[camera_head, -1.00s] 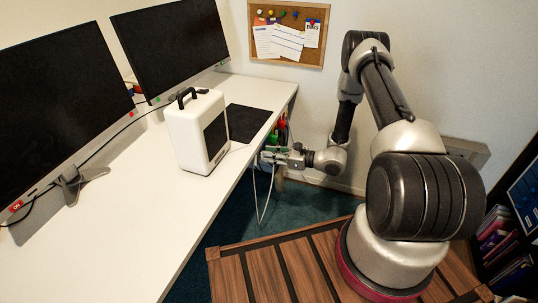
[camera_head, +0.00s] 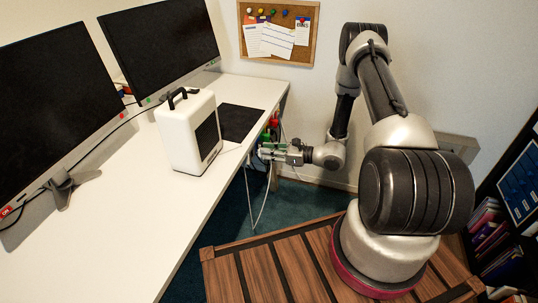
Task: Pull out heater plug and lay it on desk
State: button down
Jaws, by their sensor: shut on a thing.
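A white box-shaped heater (camera_head: 188,134) with a black handle and a dark grille stands upright on the white desk (camera_head: 120,222). My gripper (camera_head: 266,152) is beside the desk's right edge, close to desktop height. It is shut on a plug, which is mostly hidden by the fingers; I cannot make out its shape. A pale cable (camera_head: 263,205) hangs in a loop below the gripper. Red and green plugs (camera_head: 273,122) show just behind the gripper at the desk's far right edge. I cannot tell whether the held plug is clear of its socket.
Two dark monitors (camera_head: 162,45) stand along the desk's left side, with a black cable between them. A black mat (camera_head: 241,121) lies to the right of the heater. The desk's front part is bare. A corkboard (camera_head: 277,31) hangs on the wall; a bookshelf (camera_head: 505,215) is at the right.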

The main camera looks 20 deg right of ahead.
notch_tip(320, 180, up, 11)
dwell(0.9)
